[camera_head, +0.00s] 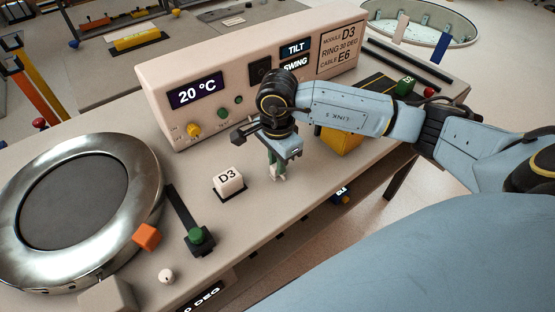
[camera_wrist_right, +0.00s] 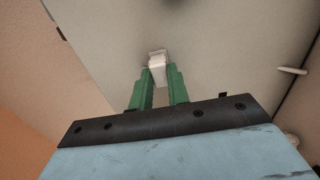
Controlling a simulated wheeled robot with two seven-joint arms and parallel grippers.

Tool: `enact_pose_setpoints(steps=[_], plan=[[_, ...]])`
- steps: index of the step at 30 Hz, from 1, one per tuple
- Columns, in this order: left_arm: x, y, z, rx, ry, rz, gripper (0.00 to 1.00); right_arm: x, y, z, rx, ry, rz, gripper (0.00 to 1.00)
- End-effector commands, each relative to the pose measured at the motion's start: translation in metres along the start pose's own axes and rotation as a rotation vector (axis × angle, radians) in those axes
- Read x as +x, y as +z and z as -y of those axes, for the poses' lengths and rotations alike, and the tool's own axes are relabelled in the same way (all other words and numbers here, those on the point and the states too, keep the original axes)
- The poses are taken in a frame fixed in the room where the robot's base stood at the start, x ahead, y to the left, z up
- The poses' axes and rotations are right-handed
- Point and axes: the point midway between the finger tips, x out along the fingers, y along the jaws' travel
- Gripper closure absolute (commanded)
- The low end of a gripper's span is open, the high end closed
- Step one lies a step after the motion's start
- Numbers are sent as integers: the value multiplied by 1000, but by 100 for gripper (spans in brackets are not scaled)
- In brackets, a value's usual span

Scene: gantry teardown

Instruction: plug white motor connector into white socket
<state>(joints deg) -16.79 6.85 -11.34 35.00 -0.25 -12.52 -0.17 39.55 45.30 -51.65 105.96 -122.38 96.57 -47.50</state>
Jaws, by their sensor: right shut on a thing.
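My right gripper (camera_head: 277,174) reaches down over the pale bench top, in front of the beige module box. Its green fingers are shut on a small white piece, which looks like the white motor connector. The wrist view shows this white connector (camera_wrist_right: 157,60) at the tips of the green fingers (camera_wrist_right: 160,80), with the pale surface behind it. In the head view the connector is mostly hidden by the fingers. I cannot make out the white socket for certain in either view. My left gripper is not in view.
The module box (camera_head: 240,85) stands behind the gripper. Further left are a green-knobbed lever (camera_head: 197,238), an orange cube (camera_head: 146,236), a small white knob (camera_head: 166,276) and a large metal ring (camera_head: 145,205). A yellow block (camera_head: 343,140) is behind my arm.

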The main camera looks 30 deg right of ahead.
Motion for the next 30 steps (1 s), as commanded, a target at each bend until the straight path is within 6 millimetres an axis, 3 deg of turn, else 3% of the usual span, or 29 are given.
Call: enact_pose_setpoints(steps=[11, 12, 18, 26, 30], plan=[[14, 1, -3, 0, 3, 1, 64, 17, -2, -1, 3, 5, -6, 100], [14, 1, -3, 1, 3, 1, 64, 17, -2, -1, 3, 6, -7, 80], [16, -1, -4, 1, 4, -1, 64, 18, -1, -1, 2, 4, -4, 57], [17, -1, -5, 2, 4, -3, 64, 19, 0, -1, 0, 2, -1, 57], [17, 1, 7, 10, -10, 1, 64, 19, 0, 0, 0, 2, -1, 57]])
